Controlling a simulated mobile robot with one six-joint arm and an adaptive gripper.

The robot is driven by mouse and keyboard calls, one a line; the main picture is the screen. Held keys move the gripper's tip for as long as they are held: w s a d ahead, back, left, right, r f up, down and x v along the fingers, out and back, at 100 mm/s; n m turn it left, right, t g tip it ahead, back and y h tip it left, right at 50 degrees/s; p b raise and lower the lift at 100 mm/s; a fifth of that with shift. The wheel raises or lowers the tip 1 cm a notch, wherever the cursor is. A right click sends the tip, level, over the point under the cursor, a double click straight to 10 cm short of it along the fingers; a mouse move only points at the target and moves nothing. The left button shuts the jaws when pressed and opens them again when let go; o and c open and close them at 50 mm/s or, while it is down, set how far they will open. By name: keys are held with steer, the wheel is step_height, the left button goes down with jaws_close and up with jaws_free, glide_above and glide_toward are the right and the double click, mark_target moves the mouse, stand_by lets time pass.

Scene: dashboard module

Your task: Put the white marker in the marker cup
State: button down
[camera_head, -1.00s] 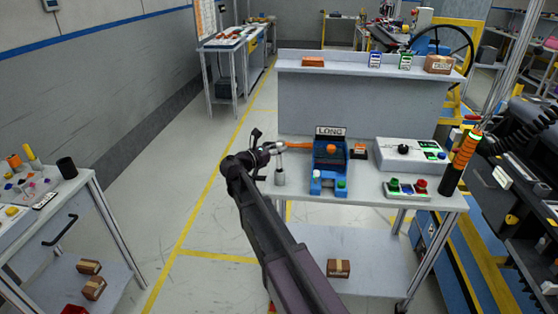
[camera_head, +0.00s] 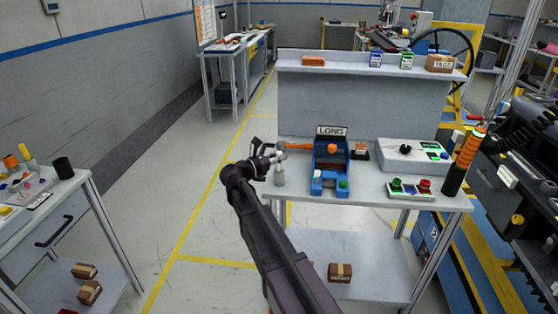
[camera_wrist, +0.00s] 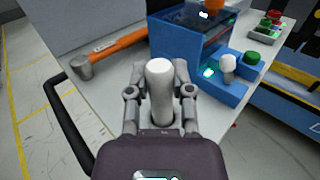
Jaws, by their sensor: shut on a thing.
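My gripper (camera_wrist: 160,95) is shut on the white marker (camera_wrist: 160,76), a pale upright cylinder with a rounded top, in the wrist view. In the head view my gripper (camera_head: 277,158) is at the left end of the workbench. Directly below it stands a small grey cup (camera_head: 279,180), which looks like the marker cup. The marker's lower end reaches down to the cup's mouth. The fingers and wrist hide much of the cup in the wrist view, so I cannot tell how deep the marker sits.
A hammer with an orange handle (camera_wrist: 118,46) lies behind my gripper. A blue fixture (camera_head: 330,165) with a white and a green button stands just to the right. A button box (camera_head: 410,188) is farther right. A black cup (camera_head: 63,167) stands on the left table.

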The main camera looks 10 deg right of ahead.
steer(key=shift+f, duration=0.1)
steer(key=c, duration=0.5)
jaws_free()
steer(key=shift+r, duration=0.2)
steer(key=v, duration=1.2)
steer(key=shift+f, duration=0.1)
steer(key=shift+d, duration=0.15)
